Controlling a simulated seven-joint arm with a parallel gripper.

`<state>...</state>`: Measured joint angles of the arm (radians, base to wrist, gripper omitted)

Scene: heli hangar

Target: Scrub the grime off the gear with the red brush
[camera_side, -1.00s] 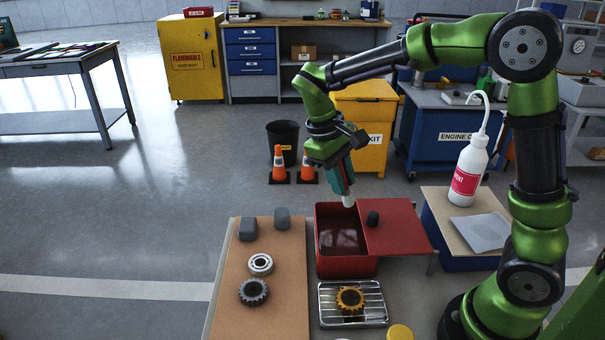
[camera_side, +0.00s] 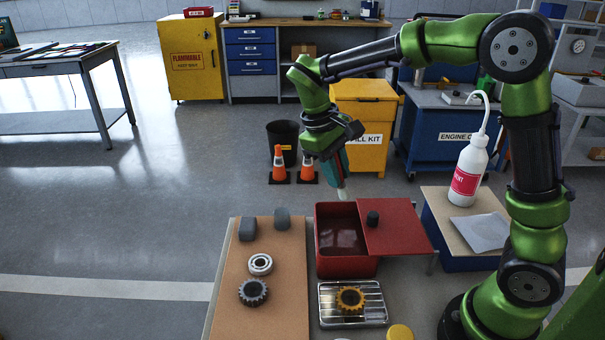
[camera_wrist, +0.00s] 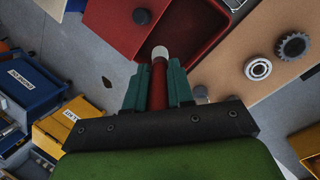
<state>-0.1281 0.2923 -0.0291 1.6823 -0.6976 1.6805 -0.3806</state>
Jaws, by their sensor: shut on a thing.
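My gripper (camera_side: 338,176) is shut on the red brush (camera_wrist: 158,88), whose red handle shows between the teal fingers in the wrist view. The brush's pale tip (camera_side: 342,194) points down, above and just behind the open red tank (camera_side: 347,266). An orange-yellow gear (camera_side: 350,299) with a dark centre lies on a wire rack in a metal tray (camera_side: 325,318) in front of the tank. A dark grey gear (camera_side: 253,292) lies on the brown board (camera_side: 283,308) to the left. The brush touches neither gear.
The tank's red lid (camera_side: 397,225) lies open to the right with a black knob on it. A white bottle (camera_side: 468,172) stands on the right-hand stand. A yellow cap (camera_side: 400,332) is at the front edge.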

